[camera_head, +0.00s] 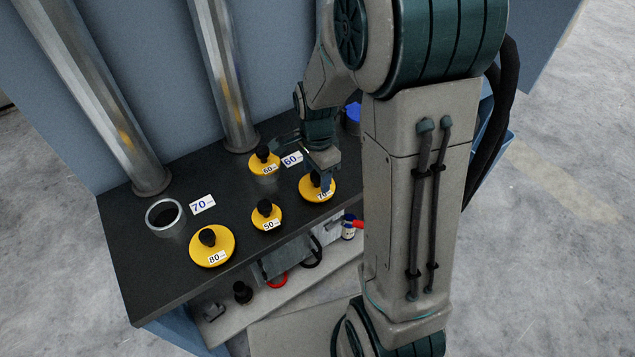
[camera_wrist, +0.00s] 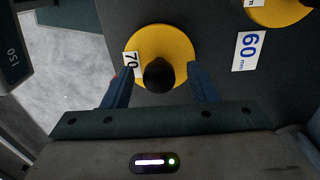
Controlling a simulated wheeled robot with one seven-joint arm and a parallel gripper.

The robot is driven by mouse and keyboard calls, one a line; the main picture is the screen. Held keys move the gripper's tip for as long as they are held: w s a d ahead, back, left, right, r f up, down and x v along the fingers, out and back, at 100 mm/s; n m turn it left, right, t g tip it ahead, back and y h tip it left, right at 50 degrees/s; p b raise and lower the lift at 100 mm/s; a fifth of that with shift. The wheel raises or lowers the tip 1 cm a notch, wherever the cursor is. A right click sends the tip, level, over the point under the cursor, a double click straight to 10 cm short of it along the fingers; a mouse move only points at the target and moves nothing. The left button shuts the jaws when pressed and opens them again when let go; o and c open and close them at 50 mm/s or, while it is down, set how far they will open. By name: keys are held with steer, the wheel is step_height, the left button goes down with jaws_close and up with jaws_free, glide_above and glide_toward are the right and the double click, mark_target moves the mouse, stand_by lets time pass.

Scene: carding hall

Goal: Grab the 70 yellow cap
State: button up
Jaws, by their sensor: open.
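The 70 yellow cap (camera_head: 314,191) is a round yellow disc with a black knob, lying on the dark worktop. It also shows in the wrist view (camera_wrist: 152,42), with its 70 label at the left of the knob. My gripper (camera_head: 323,175) is over this cap in the head view and partly covers it. In the wrist view my gripper (camera_wrist: 163,80) is open, with one blue finger on each side of the black knob.
Yellow caps marked 60 (camera_head: 262,165), 50 (camera_head: 266,216) and 80 (camera_head: 213,247) stand nearby. An open pipe end (camera_head: 164,215) has a 70 sign (camera_head: 202,204); a 60 sign (camera_head: 292,158) stands farther back. Below the worktop edge is a shelf with tools (camera_head: 285,290).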

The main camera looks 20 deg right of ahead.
steer(key=shift+f, duration=0.35)
steer(key=c, duration=1.1)
steer(key=shift+r, duration=0.15)
steer(key=shift+c, duration=0.2)
